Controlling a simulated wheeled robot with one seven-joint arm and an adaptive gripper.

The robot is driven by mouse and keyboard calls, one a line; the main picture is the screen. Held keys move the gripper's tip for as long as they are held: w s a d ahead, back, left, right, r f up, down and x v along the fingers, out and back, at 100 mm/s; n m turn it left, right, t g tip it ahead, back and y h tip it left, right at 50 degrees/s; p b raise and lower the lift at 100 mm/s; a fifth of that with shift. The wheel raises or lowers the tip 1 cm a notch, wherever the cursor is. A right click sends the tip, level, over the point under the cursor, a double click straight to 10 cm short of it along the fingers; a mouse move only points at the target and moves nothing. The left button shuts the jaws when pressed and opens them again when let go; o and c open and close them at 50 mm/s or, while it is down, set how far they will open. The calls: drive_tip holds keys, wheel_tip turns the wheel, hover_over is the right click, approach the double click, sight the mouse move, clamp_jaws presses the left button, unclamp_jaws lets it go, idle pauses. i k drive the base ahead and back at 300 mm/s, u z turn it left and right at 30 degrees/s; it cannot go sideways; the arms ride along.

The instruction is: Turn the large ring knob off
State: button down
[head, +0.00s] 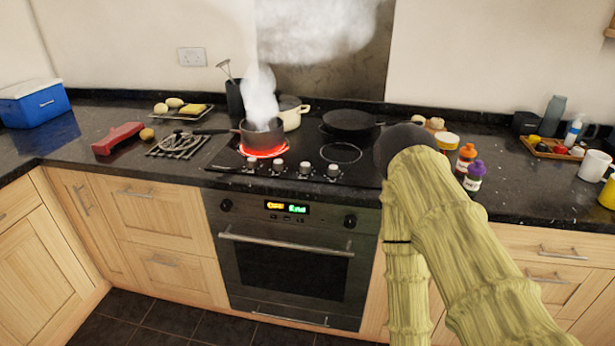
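The black hob (312,150) is set into the dark worktop. A row of several silver knobs (305,168) runs along its front edge. I cannot tell which knob belongs to the large ring, nor read their settings. The front left ring (264,152) glows red under a dark saucepan (261,134), which sends up thick steam. The front right ring (341,153) is dark and bare. My arm rises from the lower right in a yellow-green sleeve and bends at a dark joint right of the hob. My gripper is not in view.
A black frying pan (349,121) and a cream pot (291,113) stand at the back of the hob. Bottles (474,175) stand to its right, close to my arm. A wire rack (179,145) lies to its left. The oven (287,261) is closed below, with clear floor before it.

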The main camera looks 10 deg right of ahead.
sight(278, 164)
drive_tip(key=k, duration=1.25)
drive_tip(key=u, duration=0.85)
drive_tip(key=i, duration=1.6)
drive_tip(key=z, duration=0.4)
